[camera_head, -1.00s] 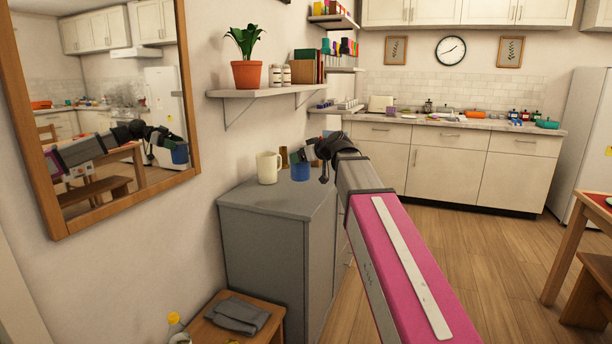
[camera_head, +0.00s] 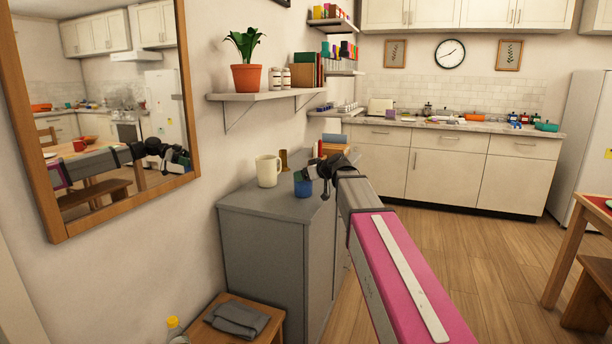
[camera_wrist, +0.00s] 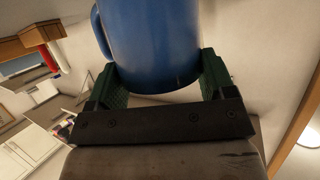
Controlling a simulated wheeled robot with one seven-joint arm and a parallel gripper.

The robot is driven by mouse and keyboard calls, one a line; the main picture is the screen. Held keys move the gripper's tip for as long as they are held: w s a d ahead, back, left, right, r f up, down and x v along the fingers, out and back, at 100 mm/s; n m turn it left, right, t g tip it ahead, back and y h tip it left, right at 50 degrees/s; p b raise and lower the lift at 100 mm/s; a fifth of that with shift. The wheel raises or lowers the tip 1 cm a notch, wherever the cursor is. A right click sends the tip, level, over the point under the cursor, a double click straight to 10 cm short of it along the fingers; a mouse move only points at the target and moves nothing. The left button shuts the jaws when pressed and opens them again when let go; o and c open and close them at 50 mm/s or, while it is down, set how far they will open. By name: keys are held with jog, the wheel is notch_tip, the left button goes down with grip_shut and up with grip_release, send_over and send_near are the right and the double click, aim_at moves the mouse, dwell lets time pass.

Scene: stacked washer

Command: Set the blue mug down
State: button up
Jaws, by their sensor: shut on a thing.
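The blue mug (camera_head: 303,188) is at the right part of the grey cabinet's top in the head view, with my gripper (camera_head: 306,177) at its upper part. In the wrist view the blue mug (camera_wrist: 152,40) fills the upper middle, between the two green fingers of my gripper (camera_wrist: 160,85). The gripper is shut on the mug. I cannot tell whether the mug's bottom touches the cabinet top (camera_head: 262,202).
A brown object (camera_head: 284,160) and books (camera_head: 331,148) stand behind. A wall shelf (camera_head: 265,95) with a plant hangs above. A stool (camera_head: 240,318) with a grey cloth stands in front.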

jog(key=o, duration=1.4)
jog(key=shift+c, duration=0.2)
jog(key=v, duration=1.2)
